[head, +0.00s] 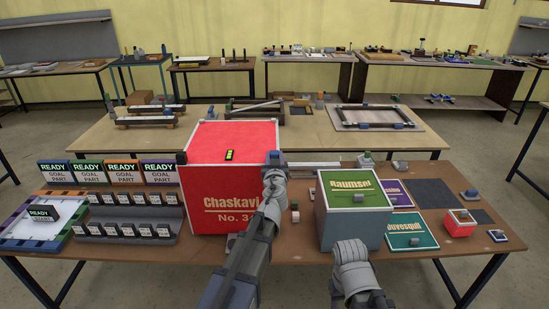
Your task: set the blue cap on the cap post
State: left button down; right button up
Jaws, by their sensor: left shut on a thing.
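My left gripper (274,172) is at the right edge of the big red "Chaskavi" box, near its top corner. It is shut on a small blue piece (273,157), which looks like the blue cap and shows just above the fingers. I cannot tell whether the cap touches anything beyond the gripper. I cannot make out the cap post; it may be hidden behind the cap and gripper. My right gripper (350,252) is low at the front, before the green-topped box. Its fingers are hidden, so its opening does not show.
The red box (228,185) stands mid-table with a small black and yellow item (229,155) on top. The green-topped "Raumsei" box (350,192) is to its right. "READY" signs and stepped racks (126,232) stand at left. Flat panels (411,229) lie at right.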

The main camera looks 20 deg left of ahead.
pick_arm(q)
jog(key=shift+c, duration=2.2)
grip_release()
jog(key=shift+s, duration=0.1)
jog(key=v, duration=0.7)
jog(key=shift+s+d, duration=0.2)
jog(key=shift+s, duration=0.2)
jog(key=s+d+f+g, duration=0.3)
jog(key=s+f+g, duration=0.7)
jog(key=f, duration=0.4)
jog(key=s+d+f+m+g+h, duration=0.1)
jog(key=s+d+f+m+g, duration=0.2)
jog(key=s+d, duration=0.2)
jog(key=s+d+f+m+g+h, duration=0.2)
jog(key=s+d, duration=0.4)
jog(key=s, duration=0.6)
jog(key=shift+f+m+g+h, duration=0.3)
jog(key=shift+f+m+g, duration=0.55)
jog(key=shift+m+g, duration=0.15)
